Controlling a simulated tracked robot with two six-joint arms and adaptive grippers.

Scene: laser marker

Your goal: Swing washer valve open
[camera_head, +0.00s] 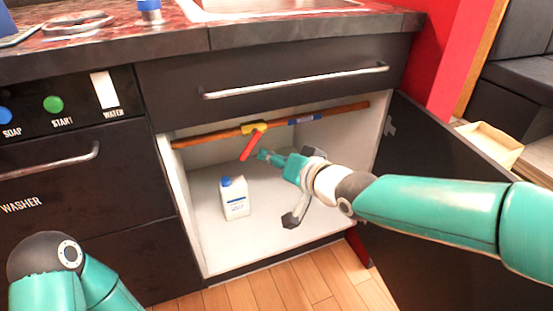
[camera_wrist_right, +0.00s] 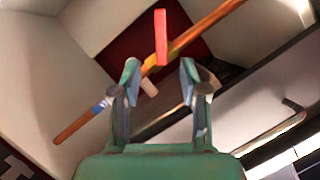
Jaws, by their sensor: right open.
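The washer valve has a red handle (camera_head: 252,145) and a yellow body (camera_head: 255,127) on a copper pipe (camera_head: 215,136) inside the open cabinet. The handle slants down and to the left from the body. My right gripper (camera_head: 268,155) reaches into the cabinet, just right of the handle's lower end. In the right wrist view my right gripper (camera_wrist_right: 159,75) is open, and the red handle (camera_wrist_right: 160,35) shows ahead, in line with the gap between the fingers. I see no contact with the handle. Part of my left arm shows at lower left, but its gripper is out of view.
A white bottle with a blue cap (camera_head: 234,198) stands on the cabinet floor below the valve. The open cabinet door (camera_head: 430,150) is at the right, beside my right arm. A drawer handle (camera_head: 300,80) runs above the opening. The washer panel (camera_head: 60,110) is at the left.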

